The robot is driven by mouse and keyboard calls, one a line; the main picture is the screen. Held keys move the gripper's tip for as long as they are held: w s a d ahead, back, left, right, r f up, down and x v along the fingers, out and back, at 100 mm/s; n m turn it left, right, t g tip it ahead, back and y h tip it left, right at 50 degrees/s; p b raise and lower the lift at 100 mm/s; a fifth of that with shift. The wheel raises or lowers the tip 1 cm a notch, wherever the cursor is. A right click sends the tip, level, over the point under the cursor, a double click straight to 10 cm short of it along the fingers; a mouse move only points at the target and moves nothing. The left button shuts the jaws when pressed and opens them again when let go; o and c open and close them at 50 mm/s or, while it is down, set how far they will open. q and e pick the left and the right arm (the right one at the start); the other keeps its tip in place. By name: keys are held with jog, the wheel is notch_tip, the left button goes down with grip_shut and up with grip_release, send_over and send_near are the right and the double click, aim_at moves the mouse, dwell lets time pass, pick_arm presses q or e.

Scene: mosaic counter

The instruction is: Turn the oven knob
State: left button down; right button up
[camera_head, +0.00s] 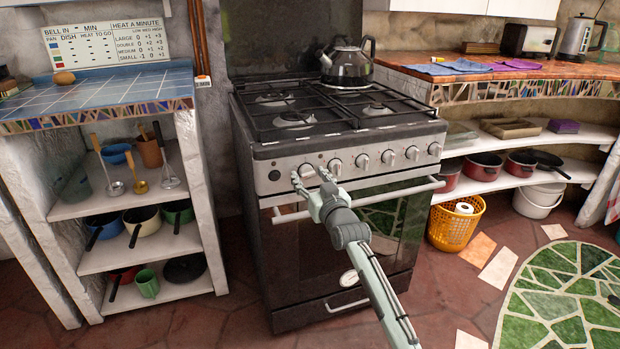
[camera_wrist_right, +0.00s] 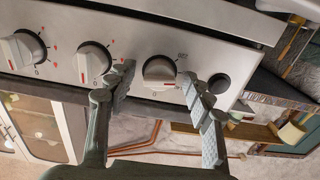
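The oven (camera_head: 330,250) has a steel front panel with a row of several white knobs. My right gripper (camera_head: 311,180) reaches up to the leftmost knob (camera_head: 307,170), partly covering it in the head view. In the right wrist view the right gripper (camera_wrist_right: 158,84) is open, with one finger on each side of this knob (camera_wrist_right: 160,72). The neighbouring knob (camera_wrist_right: 93,63) is close to one finger. My left gripper is not in view.
A round dark button (camera_wrist_right: 219,83) sits beside the other finger. The oven door handle (camera_head: 360,199) sticks out below the knobs, under my right gripper. A black kettle (camera_head: 346,65) stands on the hob. Shelves with pots (camera_head: 143,222) flank the oven.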

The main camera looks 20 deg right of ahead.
jog(key=c, duration=1.1)
